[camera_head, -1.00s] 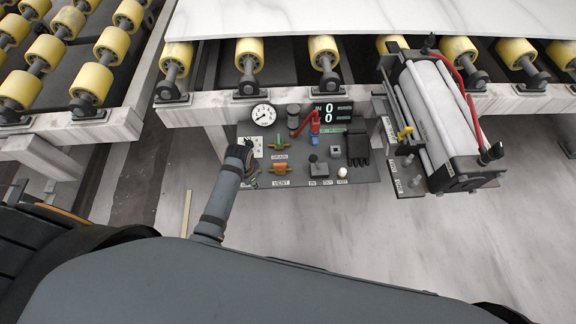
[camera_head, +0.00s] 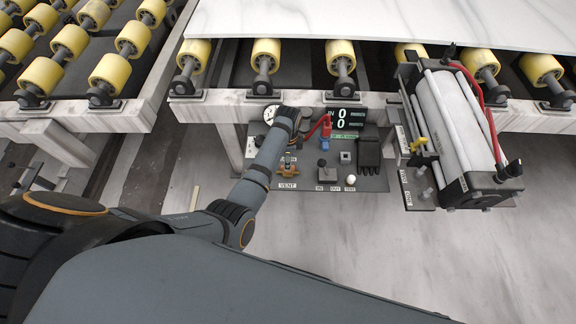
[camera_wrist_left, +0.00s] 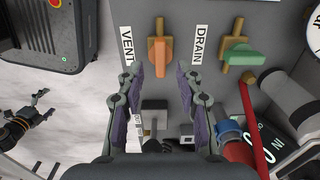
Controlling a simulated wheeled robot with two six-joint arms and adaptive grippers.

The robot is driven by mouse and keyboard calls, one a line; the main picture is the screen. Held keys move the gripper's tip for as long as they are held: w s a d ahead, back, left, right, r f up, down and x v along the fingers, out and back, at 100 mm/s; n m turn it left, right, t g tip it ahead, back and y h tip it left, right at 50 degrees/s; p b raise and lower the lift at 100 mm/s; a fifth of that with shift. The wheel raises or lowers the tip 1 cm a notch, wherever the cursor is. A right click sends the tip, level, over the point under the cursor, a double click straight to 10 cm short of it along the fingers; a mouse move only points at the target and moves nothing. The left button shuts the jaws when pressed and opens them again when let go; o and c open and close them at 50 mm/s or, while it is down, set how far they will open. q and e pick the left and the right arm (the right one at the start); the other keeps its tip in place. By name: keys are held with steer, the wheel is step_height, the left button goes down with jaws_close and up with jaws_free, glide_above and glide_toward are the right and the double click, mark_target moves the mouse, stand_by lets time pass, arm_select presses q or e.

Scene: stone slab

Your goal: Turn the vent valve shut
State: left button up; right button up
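The vent valve has an orange handle (camera_head: 289,169) on the control panel, above its VENT label. In the left wrist view the handle (camera_wrist_left: 160,57) lies roughly in line with its brass body. My left gripper (camera_wrist_left: 162,72) is open, its two fingers apart on either side of the handle's near end. I cannot tell whether they touch it. In the head view my left wrist covers the panel's upper left, and the fingers are mostly hidden. My right gripper (camera_wrist_left: 43,105) shows small at the left of the wrist view, its fingers apart and empty.
The drain valve's green handle (camera_wrist_left: 242,57) sits beside the vent valve, crosswise to its body. A red-and-blue fitting (camera_head: 326,128), a black knob (camera_head: 323,172) and a display (camera_head: 346,116) share the panel. A large cylinder unit (camera_head: 452,125) stands to its right. Rollers carry a white slab (camera_head: 400,20).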

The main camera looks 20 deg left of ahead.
arm_select(q)
steer(key=shift+f+b, duration=0.3)
steer(key=shift+f, duration=1.65)
steer(key=shift+c, duration=0.4)
jaws_close()
